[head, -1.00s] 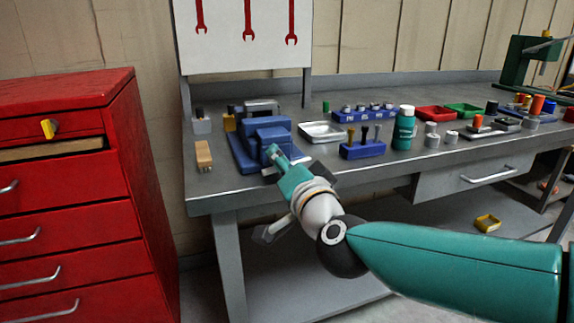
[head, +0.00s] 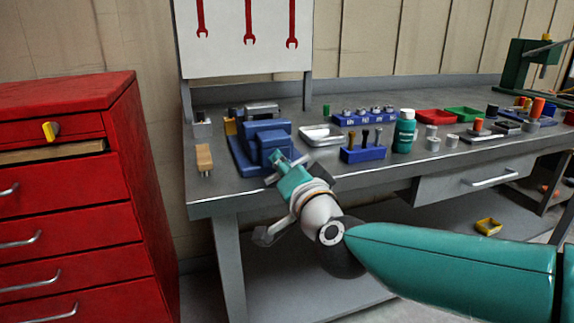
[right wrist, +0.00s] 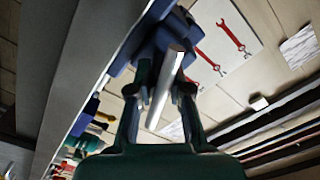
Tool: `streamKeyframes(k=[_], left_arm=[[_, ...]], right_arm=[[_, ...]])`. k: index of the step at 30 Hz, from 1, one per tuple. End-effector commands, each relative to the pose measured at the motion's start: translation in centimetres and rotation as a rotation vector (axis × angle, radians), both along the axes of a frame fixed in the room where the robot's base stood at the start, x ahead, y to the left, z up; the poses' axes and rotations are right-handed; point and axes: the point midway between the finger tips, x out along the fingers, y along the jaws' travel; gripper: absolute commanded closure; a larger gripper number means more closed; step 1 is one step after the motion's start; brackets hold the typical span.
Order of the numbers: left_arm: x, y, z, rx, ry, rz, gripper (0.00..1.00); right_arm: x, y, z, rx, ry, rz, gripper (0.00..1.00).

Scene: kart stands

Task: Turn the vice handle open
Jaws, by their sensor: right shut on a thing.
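The blue vice (head: 266,134) stands near the front left edge of the grey workbench, and part of its blue body shows in the right wrist view (right wrist: 122,60). Its handle is a thin grey bar across the front of the vice. In the right wrist view the handle (right wrist: 168,82) runs lengthwise between the fingers. My right gripper (head: 283,164) is at the front of the vice, shut on the handle; it also shows in the right wrist view (right wrist: 161,98). The fingers hide part of the bar in the head view. My left gripper is not in view.
A red drawer cabinet (head: 70,215) stands left of the workbench (head: 225,203).

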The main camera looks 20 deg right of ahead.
Motion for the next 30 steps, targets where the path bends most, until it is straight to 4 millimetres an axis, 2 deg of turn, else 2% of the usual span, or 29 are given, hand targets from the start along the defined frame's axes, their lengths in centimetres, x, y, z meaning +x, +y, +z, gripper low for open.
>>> streamKeyframes(k=[29,30], left_arm=[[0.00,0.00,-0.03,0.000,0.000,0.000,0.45],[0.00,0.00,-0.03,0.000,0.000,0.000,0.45]], right_arm=[[0.03,-0.16,-0.22,0.002,0.004,-0.005,1.00],[0.03,-0.16,-0.22,0.002,0.004,-0.005,0.75]])
